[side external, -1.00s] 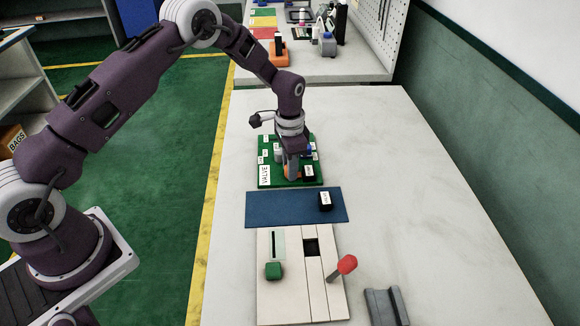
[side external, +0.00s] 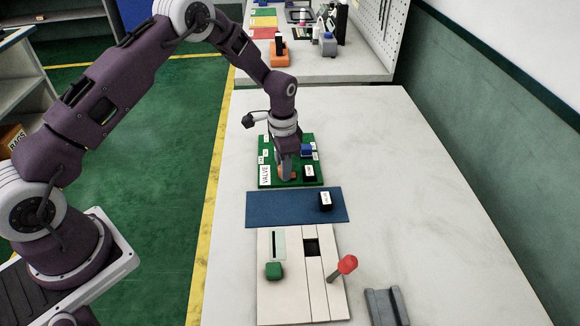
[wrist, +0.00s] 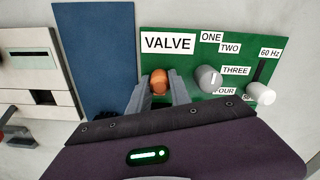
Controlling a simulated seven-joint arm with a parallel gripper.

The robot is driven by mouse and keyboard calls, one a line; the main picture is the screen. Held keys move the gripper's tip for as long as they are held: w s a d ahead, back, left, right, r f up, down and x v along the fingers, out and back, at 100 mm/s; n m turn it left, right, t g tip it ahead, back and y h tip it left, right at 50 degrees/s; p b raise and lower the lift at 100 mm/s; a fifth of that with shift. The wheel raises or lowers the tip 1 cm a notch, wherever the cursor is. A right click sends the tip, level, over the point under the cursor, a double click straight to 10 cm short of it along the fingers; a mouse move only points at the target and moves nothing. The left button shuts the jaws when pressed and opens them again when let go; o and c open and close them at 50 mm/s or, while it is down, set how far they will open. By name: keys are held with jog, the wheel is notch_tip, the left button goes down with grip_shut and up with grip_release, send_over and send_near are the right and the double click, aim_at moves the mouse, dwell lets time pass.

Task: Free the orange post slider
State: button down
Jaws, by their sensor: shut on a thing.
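The orange post (wrist: 159,82) stands on the green board (wrist: 275,47), just below the VALVE label (wrist: 168,43) in the wrist view. My gripper (wrist: 158,92) is shut on it, with one finger on each side. In the side view my gripper (side external: 286,176) is low over the board's near left part, and a bit of the orange post (side external: 293,176) shows at its right.
A grey knob (wrist: 207,79) and a white knob (wrist: 262,94) stand right of the post. A blue mat (side external: 270,208) and a pale panel with a red-knobbed lever (side external: 347,265) lie nearer.

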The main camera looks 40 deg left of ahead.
jog(key=shift+s+a, duration=0.3)
jog(key=shift+a, duration=0.05)
jog(key=c, duration=1.2)
grip_release()
